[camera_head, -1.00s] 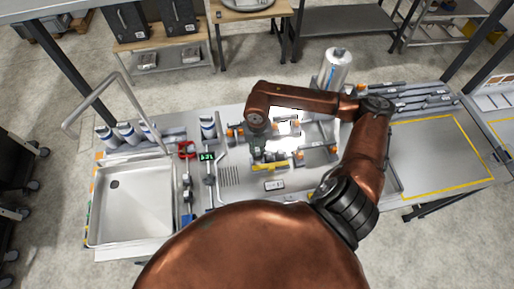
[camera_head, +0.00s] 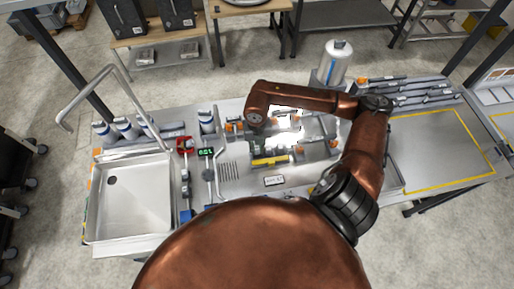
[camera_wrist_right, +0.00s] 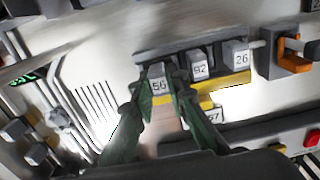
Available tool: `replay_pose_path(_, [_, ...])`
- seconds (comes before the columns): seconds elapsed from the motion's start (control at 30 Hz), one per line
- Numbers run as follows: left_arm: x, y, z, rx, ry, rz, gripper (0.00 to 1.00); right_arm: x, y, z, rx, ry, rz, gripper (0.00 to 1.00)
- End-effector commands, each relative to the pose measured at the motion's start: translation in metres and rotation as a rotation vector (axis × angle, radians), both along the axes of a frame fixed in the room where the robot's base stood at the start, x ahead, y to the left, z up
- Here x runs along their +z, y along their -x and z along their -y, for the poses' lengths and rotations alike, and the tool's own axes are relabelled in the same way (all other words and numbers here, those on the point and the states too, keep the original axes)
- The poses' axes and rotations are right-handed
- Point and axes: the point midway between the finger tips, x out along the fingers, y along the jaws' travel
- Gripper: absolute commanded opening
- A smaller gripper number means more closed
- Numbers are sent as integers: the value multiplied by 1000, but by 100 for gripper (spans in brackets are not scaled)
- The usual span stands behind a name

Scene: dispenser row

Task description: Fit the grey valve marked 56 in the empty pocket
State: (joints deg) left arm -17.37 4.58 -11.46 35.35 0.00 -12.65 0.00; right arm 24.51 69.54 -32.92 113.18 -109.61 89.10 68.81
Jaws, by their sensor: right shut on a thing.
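My right gripper (camera_wrist_right: 157,100) is shut on the grey valve marked 56 (camera_wrist_right: 159,85), its label facing the right wrist camera. The valve is at the left end of a dark rack (camera_wrist_right: 180,46) with a yellow front strip, in line with grey valves marked 92 (camera_wrist_right: 200,68) and 26 (camera_wrist_right: 241,57). The fingers and valve hide the pocket beneath, so I cannot tell whether the valve is seated. In the head view the right gripper (camera_head: 257,142) is just behind the yellow strip (camera_head: 270,161). My left gripper is not in view.
An orange-handled fitting (camera_wrist_right: 292,54) stands right of the rack. A label ending in 57 (camera_wrist_right: 214,115) lies in front. On the bench are a sink (camera_head: 130,205), a green display (camera_head: 206,152) and a silver canister (camera_head: 335,62). The yellow-outlined area (camera_head: 435,155) at right is clear.

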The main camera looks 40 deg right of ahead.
Motion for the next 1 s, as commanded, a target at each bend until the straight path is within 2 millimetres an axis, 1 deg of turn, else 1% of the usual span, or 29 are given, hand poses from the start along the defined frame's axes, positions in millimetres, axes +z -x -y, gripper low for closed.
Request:
replay_pose_path(0.2, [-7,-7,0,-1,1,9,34,-9,0,0,0,0,0,0])
replay_pose_path(0.4, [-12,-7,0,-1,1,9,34,-16,0,0,0,0,-1,0])
replay_pose_path(0.43, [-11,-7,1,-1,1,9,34,-15,0,0,0,0,0,15])
replay_pose_path(0.7, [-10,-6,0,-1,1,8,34,-14,0,0,0,0,0,34])
replay_pose_path(0.9, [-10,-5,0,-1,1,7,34,-14,0,0,0,0,0,34])
replay_pose_path(1.0, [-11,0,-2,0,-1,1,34,-12,0,0,0,0,0,34])
